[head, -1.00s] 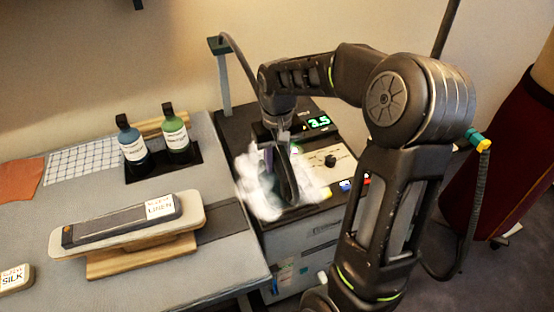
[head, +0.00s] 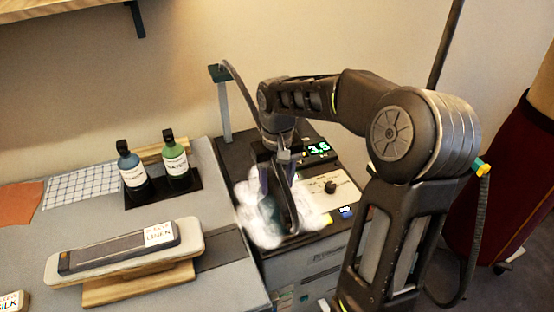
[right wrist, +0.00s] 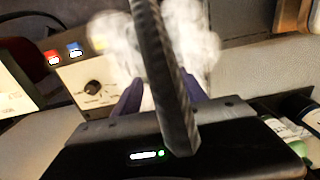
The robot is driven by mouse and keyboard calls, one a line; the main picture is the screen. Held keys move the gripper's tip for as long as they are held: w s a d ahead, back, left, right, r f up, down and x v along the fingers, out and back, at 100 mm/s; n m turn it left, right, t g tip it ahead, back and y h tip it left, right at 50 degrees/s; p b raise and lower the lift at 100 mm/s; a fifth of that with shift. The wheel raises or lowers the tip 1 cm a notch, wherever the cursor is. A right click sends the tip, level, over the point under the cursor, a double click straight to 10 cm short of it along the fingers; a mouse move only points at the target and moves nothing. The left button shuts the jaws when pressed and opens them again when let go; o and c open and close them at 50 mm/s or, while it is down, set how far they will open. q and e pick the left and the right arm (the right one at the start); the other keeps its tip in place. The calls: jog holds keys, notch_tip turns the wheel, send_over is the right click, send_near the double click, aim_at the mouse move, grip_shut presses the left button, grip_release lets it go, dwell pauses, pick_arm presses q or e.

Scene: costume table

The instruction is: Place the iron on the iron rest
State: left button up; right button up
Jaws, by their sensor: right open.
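My right gripper (head: 276,190) points down over the left part of the steam station's top, amid white steam. In the right wrist view its two purple fingers (right wrist: 160,95) are apart, with a dark braided hose-like band (right wrist: 168,70) crossing in front of them. A dark curved shape (head: 291,208) stands close by the fingers in the head view; I cannot tell whether it is the iron or its hose. The iron and the iron rest are not clearly visible; steam and my gripper cover that spot. My left gripper is not in view.
The steam station (head: 318,188) has a green display, a knob and coloured buttons. A post (head: 224,105) carries a hose behind my arm. On the grey table (head: 215,215) at left are two bottles (head: 176,160), a padded board (head: 120,252) and a grid sheet (head: 85,185).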

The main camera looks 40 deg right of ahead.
notch_tip(320, 180, up, 10)
dwell(0.3)
jog(key=shift+f, duration=0.15)
dwell(1.4)
